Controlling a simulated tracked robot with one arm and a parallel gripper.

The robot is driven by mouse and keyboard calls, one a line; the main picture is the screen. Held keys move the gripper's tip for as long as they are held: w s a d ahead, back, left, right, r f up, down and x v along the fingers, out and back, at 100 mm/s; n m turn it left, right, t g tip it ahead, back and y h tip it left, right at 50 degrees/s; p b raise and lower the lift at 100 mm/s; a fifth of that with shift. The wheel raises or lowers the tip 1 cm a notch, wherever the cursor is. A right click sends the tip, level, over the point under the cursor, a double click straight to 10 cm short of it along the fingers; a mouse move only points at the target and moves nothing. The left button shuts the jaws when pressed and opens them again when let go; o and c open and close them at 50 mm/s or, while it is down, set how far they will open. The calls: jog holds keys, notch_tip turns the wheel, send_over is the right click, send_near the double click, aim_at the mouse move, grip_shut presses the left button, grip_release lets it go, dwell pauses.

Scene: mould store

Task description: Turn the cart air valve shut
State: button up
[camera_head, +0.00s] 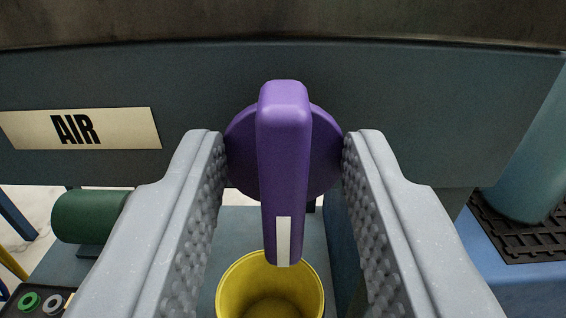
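The air valve is a purple lever handle (284,170) on a round purple hub (239,150), mounted on the dark grey-blue side panel of the cart (400,110). The lever stands vertical, with a white mark near its lower end. A cream label reading AIR (132,128) is on the panel to the left. My gripper (284,150) has its two grey fingers on either side of the valve, apart from each other. Gaps show between the fingers and the lever. The fingertips are close to the hub's edges; I cannot tell whether they touch it.
A yellow cup-like container (228,290) is below the lever. A teal cylinder (535,170) stands on a black mat (500,235) at right.

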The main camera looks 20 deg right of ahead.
grip_shut()
